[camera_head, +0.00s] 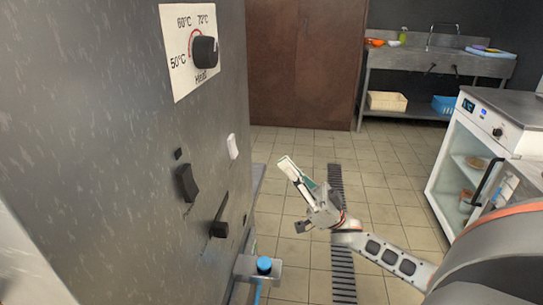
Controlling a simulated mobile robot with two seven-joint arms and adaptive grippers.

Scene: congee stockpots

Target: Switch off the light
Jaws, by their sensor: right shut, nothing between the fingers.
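A grey panel (95,110) fills the left side of the view and carries several controls. A small white switch (232,146) sits near its right edge. A larger black rocker switch (186,182) is lower left of it, with a small black button (178,154) above. No label shows which one works the light. My right gripper (289,167) is shut and empty, right of the white switch and apart from the panel, its fingers pointing up and left. My left gripper is not in view.
A black heat knob (205,52) on a white temperature plate is high on the panel; a dark lever (219,222) is low. A blue cap (264,265) on a bracket is below. A glass-front cabinet (465,165) is at right. A sink counter (440,60) is behind tiled floor.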

